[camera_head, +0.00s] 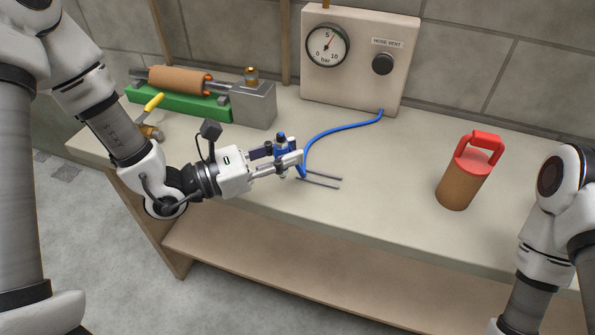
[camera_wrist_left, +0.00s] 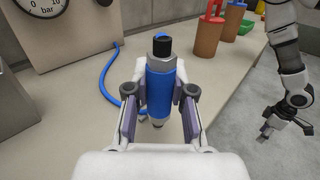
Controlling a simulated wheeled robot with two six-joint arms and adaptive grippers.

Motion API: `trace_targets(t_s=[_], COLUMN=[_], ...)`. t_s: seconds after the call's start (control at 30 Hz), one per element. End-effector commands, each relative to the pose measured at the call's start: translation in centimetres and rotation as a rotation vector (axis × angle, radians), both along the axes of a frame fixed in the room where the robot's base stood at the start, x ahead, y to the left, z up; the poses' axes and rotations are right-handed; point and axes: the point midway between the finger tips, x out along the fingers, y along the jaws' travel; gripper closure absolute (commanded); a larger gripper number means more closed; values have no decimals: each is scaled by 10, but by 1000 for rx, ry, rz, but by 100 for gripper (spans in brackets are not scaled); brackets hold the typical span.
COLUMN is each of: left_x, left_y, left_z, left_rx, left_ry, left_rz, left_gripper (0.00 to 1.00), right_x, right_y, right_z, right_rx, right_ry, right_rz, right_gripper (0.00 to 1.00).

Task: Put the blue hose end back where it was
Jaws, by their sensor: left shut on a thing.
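The blue hose end (camera_head: 281,147) is a blue cylinder with a black top, and my left gripper (camera_head: 284,158) is shut on it. In the left wrist view the hose end (camera_wrist_left: 160,88) stands nearly upright between the two fingers. A blue hose (camera_head: 335,129) curves from it to the underside of the gauge panel (camera_head: 350,78). Just right of the hose end, two thin dark rods (camera_head: 322,182) lie near the bench's front edge. My right gripper (camera_wrist_left: 268,131) shows small in the left wrist view; its jaws are unclear.
The bench (camera_head: 400,180) is clear between the rods and a brown canister with a red handle (camera_head: 465,180). At the back left are a green base (camera_head: 180,103) with an orange cylinder (camera_head: 180,80), a grey block (camera_head: 254,107) with a brass fitting, and a yellow-handled tool (camera_head: 153,103).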

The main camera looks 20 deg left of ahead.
Motion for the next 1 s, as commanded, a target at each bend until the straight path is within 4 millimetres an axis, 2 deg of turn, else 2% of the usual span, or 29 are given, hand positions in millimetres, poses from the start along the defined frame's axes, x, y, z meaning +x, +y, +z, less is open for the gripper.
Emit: trace_targets(t_s=[0.03,0.1,0.27,0.5,0.83,0.87,0.9,0.93,1.0], left_x=[12,30,55,58,57,57,57,57,57], left_y=[-2,-3,-4,-5,-4,-5,-5,-5,-4], left_z=[-5,-1,-4,-38,-44,-44,-43,-43,-43], left_rx=[7,6,2,0,0,0,0,1,1], left_ry=[-6,-2,0,3,0,0,0,1,1], left_rz=[-2,-2,-2,-1,-1,-1,-1,-1,-1], left_gripper=[100,100,100,100,100,74,60,52,52], right_x=[0,0,0,0,0,0,0,0,0], right_y=[0,0,0,0,0,0,0,0,0], right_z=[-11,0,3,2,-3,-2,-1,-1,-1], right_rx=[0,0,0,0,0,0,0,0,0], right_ry=[1,0,-1,0,0,0,0,0,0], right_rz=[0,-1,-1,-1,-1,-1,-1,-1,-1], right_gripper=[48,48,48,48,48,48,48,48,48])
